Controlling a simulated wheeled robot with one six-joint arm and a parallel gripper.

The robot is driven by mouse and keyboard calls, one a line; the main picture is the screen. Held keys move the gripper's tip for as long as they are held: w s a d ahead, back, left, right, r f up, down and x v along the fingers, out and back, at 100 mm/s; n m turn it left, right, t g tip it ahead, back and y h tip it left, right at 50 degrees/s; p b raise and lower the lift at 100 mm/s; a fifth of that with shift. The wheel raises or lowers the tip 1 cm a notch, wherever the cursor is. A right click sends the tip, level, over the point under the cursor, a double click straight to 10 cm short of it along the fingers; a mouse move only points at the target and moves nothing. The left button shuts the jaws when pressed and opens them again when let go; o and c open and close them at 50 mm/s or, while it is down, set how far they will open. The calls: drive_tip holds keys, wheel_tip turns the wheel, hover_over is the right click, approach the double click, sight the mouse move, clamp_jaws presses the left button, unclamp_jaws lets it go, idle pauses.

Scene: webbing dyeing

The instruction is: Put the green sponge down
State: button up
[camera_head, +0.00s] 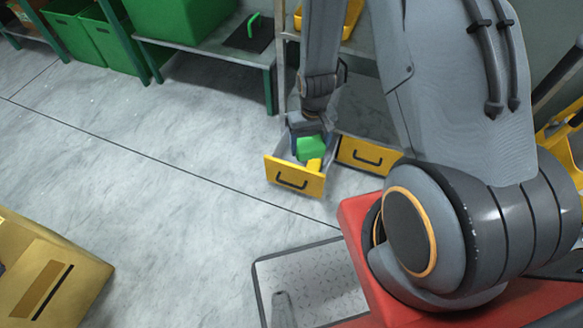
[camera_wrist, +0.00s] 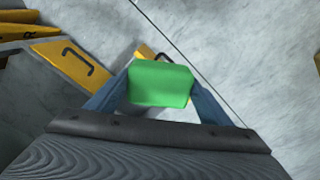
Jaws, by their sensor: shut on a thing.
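The green sponge (camera_head: 311,149) is a small bright green block. My gripper (camera_head: 309,140) is shut on it, over an open drawer with a yellow front (camera_head: 294,178). In the wrist view the sponge (camera_wrist: 160,83) sits between the two blue-grey fingers of my gripper (camera_wrist: 160,88). A small yellow thing (camera_head: 314,165) shows just below the sponge, inside the drawer. Whether the sponge touches the drawer's inside is hard to tell. Most of the drawer's inside is hidden by my gripper and the sponge.
A second yellow drawer front (camera_head: 367,156) is just right of the open drawer. Green bins (camera_head: 85,38) and a grey shelf (camera_head: 205,50) with a black pad (camera_head: 250,34) stand at the back. A cardboard box (camera_head: 50,270) is at lower left. The floor between is clear.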

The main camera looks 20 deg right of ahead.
drive_tip(key=w+f+n+b, duration=0.7)
drive_tip(key=w+f+b, duration=0.95)
drive_tip(key=b, duration=0.75)
drive_tip(key=w+f+n+b, duration=0.1)
drive_tip(key=f+b, duration=0.2)
drive_tip(key=f, duration=0.3)
drive_tip(key=w+f+n+b, duration=0.1)
drive_tip(key=f+b, duration=0.3)
drive_tip(key=f, duration=0.3)
drive_tip(key=w+f+n+b, duration=0.1)
drive_tip(key=w+f+b, duration=0.1)
drive_tip(key=f+b, duration=0.2)
wheel_tip(320, 180, down, 3)
drive_tip(key=shift+d+f+n, duration=0.15)
drive_tip(key=shift+f+n, duration=0.05)
drive_tip(key=shift+n, duration=0.2)
drive_tip(key=shift+r, duration=0.1)
drive_tip(key=o, duration=0.9)
